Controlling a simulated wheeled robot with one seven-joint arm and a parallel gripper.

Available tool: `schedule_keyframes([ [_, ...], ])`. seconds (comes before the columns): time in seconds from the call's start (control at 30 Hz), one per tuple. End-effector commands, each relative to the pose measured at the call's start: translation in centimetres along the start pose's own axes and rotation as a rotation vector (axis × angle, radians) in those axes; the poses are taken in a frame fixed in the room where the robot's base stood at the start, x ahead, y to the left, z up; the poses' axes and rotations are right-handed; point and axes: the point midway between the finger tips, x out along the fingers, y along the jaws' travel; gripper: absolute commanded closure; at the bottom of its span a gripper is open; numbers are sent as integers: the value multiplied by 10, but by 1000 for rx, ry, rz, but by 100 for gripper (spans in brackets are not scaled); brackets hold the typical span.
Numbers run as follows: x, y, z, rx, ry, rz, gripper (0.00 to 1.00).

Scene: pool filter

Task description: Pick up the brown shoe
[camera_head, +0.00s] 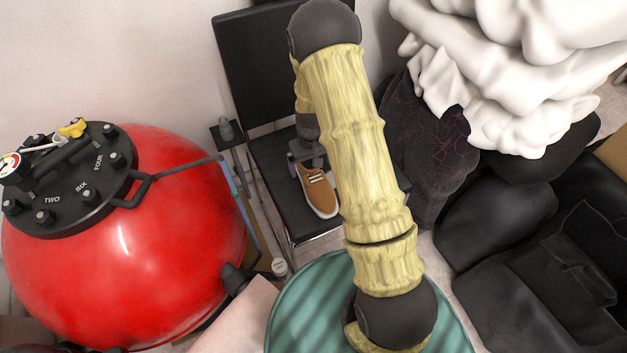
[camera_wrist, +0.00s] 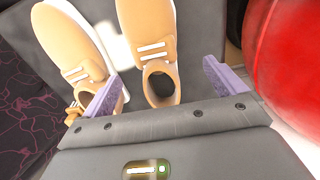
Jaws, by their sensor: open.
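A brown shoe (camera_head: 318,192) with white stripes and a white sole lies on the black chair seat in the head view. In the wrist view, two similar brown shoes lie side by side, one at left (camera_wrist: 75,42) and one nearer the middle (camera_wrist: 148,38). My gripper (camera_head: 306,160) is open at the heel end of the visible shoe. In the wrist view my gripper (camera_wrist: 163,72) has its purple fingers on either side of the middle shoe's heel opening. The left finger overlaps the edge of the left shoe. I cannot tell whether either finger touches a shoe.
The black chair (camera_head: 262,65) has its backrest behind my arm. A large red pool filter (camera_head: 140,255) stands at left. A dark patterned bag-like thing (camera_head: 432,150) and black seating (camera_head: 520,240) are at right. A green round surface (camera_head: 300,310) is below.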

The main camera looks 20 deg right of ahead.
Motion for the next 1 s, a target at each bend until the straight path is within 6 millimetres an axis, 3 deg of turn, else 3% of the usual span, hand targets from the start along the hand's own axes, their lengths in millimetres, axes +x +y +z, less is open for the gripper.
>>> schedule_keyframes([
  [0.03,12,0,0,1,-2,0,4],
  [0.17,30,0,0,0,-1,0,4],
  [0.63,38,1,0,0,0,0,4],
  [1.0,85,8,-4,1,0,-1,4],
])
